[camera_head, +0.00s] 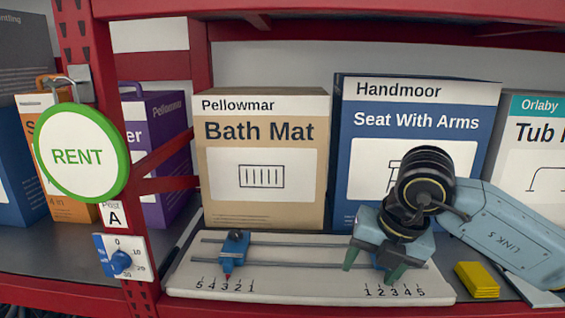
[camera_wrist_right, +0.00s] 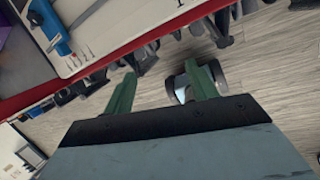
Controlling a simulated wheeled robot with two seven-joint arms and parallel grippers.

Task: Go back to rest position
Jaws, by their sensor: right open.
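My right gripper (camera_head: 372,268) has its two green fingers spread, with nothing between them. In the head view it hangs in front of the right part of a white board (camera_head: 300,283) with two rails and number scales. In the right wrist view the gripper (camera_wrist_right: 160,77) is over the floor, out from the red shelf edge, apart from the board. A blue slider (camera_head: 235,245) with a red pointer sits at the left scale. My left gripper is not in view.
Boxes stand behind the board: a Bath Mat box (camera_head: 262,195), a blue Seat With Arms box (camera_head: 455,95) and a Tub box (camera_head: 530,150). A yellow block (camera_head: 477,280) lies right of the board. A round RENT sign (camera_head: 78,155) hangs on the red post at left, above a dial (camera_head: 120,260).

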